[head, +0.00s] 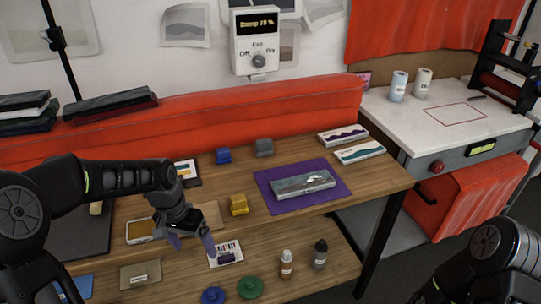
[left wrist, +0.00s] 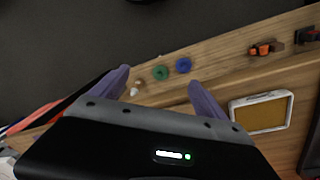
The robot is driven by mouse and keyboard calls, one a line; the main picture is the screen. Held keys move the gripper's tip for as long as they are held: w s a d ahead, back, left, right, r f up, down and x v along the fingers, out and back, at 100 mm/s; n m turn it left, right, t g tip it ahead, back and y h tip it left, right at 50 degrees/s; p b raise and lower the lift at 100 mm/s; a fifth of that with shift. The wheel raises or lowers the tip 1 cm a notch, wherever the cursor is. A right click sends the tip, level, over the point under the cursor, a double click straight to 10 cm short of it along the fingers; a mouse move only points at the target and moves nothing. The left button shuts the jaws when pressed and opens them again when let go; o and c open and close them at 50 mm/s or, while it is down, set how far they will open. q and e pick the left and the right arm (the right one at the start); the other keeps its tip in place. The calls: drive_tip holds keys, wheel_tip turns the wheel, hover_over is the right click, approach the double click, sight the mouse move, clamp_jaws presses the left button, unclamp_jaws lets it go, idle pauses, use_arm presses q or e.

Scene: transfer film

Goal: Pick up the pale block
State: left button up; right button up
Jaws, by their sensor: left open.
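A long pale block (head: 303,183) with a grey, patterned top lies on a purple mat (head: 268,192) on the wooden table. Two more pale blocks with wavy bands, one purple (head: 342,135) and one teal (head: 359,154), lie behind it to the right. My left gripper (head: 193,240) is open and empty, pointing down over the table's front edge, well left of the mat. In the left wrist view its two fingers (left wrist: 160,90) are spread with nothing between them. No pale block shows there. My right arm shows at the lower right, but its gripper is out of view.
A framed pad (head: 140,231) lies left of my gripper. Two bottles (head: 286,264) and green (head: 250,287) and blue (head: 213,295) discs are on the lower shelf.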

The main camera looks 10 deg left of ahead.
use_arm(q)
drive_tip(key=s+d+f+n+h, duration=0.1)
drive_tip(key=s+d+f, duration=0.2)
drive_tip(key=d+f, duration=0.45)
drive_tip(key=s+d+f+h, duration=0.1)
drive_tip(key=s+d+f, duration=0.2)
drive_tip(key=d+f, duration=0.5)
drive_tip(key=s+d+f+n, duration=0.1)
drive_tip(key=s+d+f, duration=0.2)
drive_tip(key=s, duration=0.3)
drive_tip(key=s+d+f+n, duration=0.1)
drive_tip(key=s+d+f, duration=0.2)
drive_tip(key=s+f, duration=0.3)
drive_tip(key=shift+s+h, duration=0.3)
drive_tip(key=shift+s, duration=0.45)
drive_tip(key=shift+f, duration=0.1)
drive_tip(key=shift+c, duration=0.5)
